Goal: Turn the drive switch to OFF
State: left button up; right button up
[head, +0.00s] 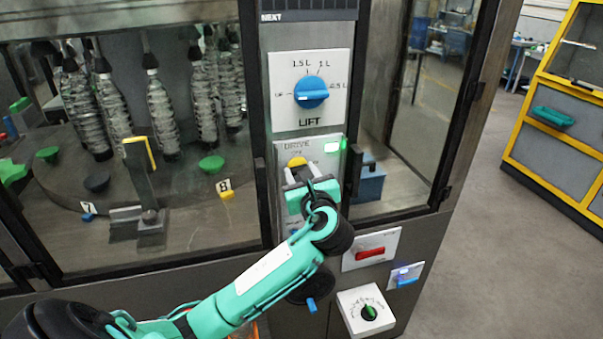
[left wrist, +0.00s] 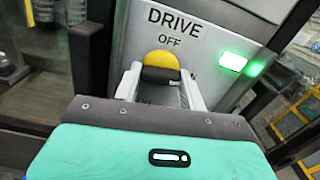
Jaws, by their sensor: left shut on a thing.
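The DRIVE panel (head: 284,152) is a pale plate on the machine's post, below the LIFT panel. Its drive switch (head: 296,162) is a yellow knob, seen from above in the left wrist view (left wrist: 161,60). A dark bar crosses the knob's near side there. OFF is printed above the knob, and part of a second label shows to its right. My left gripper (head: 298,175) is shut on the switch, one finger on each side. My wrist hides the lower panel, and I cannot tell where the knob points. A green lamp (left wrist: 232,61) beside it is lit. My right gripper is not in view.
Above is the blue LIFT knob (head: 311,93). Lower right are a red switch (head: 370,253), a blue-lit switch (head: 405,275) and a dial with a green knob (head: 369,312). Glass doors flank the post; a dark handle (head: 352,170) stands close on the right.

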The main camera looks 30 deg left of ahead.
pick_arm(q)
jog(key=n+b, duration=0.3)
jog(key=n, duration=1.3)
jog(key=shift+f+b, duration=0.15)
jog(key=shift+b, duration=0.25)
jog(key=shift+n, duration=0.3)
jog(key=o, duration=1)
